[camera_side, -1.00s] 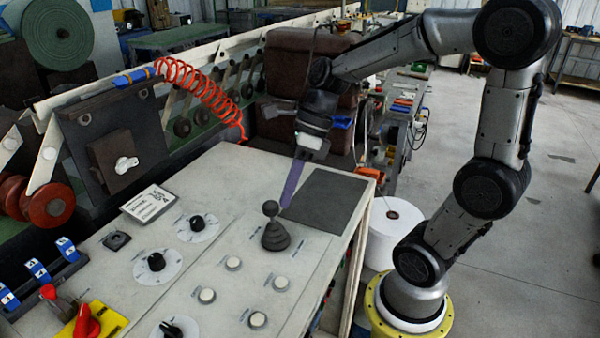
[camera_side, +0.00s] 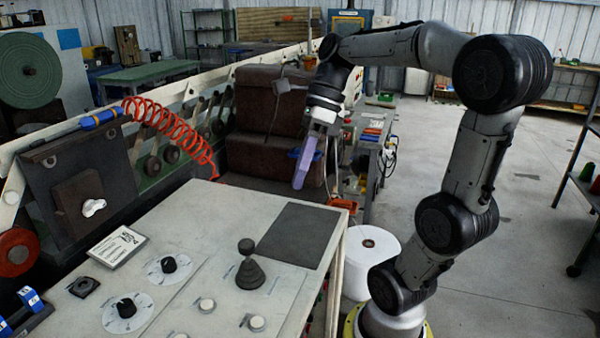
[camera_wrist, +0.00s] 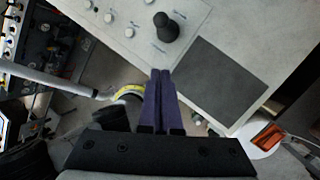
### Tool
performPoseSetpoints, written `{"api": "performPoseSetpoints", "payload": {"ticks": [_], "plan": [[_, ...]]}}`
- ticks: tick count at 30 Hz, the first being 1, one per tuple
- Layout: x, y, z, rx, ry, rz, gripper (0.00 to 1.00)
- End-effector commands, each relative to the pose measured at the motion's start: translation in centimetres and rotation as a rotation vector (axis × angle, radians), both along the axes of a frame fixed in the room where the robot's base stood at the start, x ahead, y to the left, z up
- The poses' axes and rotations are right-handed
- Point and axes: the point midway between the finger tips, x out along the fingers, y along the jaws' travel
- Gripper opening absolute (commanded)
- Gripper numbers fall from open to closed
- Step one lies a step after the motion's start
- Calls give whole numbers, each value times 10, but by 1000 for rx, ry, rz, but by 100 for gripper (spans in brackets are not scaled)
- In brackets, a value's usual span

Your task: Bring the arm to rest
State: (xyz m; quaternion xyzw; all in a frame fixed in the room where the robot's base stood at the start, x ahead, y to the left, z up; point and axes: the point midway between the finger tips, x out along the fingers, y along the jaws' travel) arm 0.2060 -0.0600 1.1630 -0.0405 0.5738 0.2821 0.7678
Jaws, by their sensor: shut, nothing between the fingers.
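My gripper (camera_side: 299,180) has long purple fingers and is raised in the air behind the far edge of the control panel (camera_side: 200,222), pointing down. It is shut and empty. In the wrist view the two fingers (camera_wrist: 161,76) lie side by side and touch nothing. The black joystick (camera_side: 248,268) stands upright on the panel, apart from the fingers. It also shows in the wrist view (camera_wrist: 165,28).
A dark grey mat (camera_side: 297,235) lies on the panel's right part. Knobs (camera_side: 169,264) and white buttons (camera_side: 207,304) sit around the joystick. A red coiled hose (camera_side: 170,125) hangs at the back left. A white roll (camera_side: 370,262) stands on the floor. Floor to the right is open.

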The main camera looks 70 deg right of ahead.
Motion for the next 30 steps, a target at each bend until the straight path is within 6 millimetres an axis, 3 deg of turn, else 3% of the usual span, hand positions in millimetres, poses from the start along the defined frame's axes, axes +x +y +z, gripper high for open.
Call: {"api": "performPoseSetpoints", "payload": {"ticks": [13, 16, 20, 24, 30], "plan": [[1, 3, 0, -1, -1, 13, 0], [1, 16, 4, -14, -16, 65, 0], [-11, 48, 4, -52, -40, 193, 0], [-32, 73, -9, -175, -138, 481, 0], [-53, 83, -34, -411, -349, 1041, 0]]}}
